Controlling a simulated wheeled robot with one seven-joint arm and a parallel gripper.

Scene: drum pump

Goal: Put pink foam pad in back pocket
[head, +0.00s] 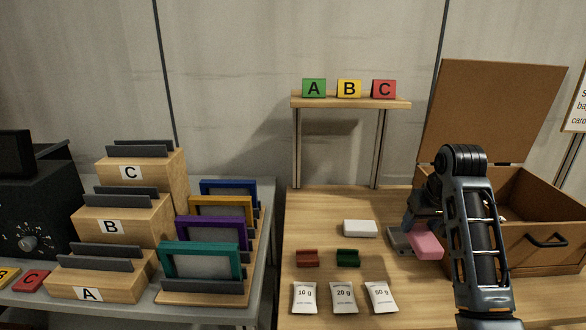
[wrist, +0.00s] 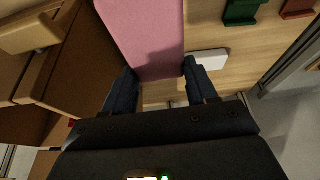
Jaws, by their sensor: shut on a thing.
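The pink foam pad (head: 425,245) is in my gripper (head: 418,232), above the right part of the wooden table, just left of the brown box. In the wrist view the pad (wrist: 145,32) fills the space between the two fingers of my gripper (wrist: 162,78) and extends away from them. My gripper is shut on it. The brown box (head: 545,245) stands at the right with its lid (head: 495,110) raised. My arm covers part of the box's left side, and I cannot make out a back pocket in either view.
A white block (head: 360,228), a red holder (head: 307,258), a green holder (head: 348,258) and sachets (head: 344,298) lie left of my gripper. A small shelf (head: 350,102) with A, B and C blocks stands behind. Framed panels (head: 200,260) stand on the left table.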

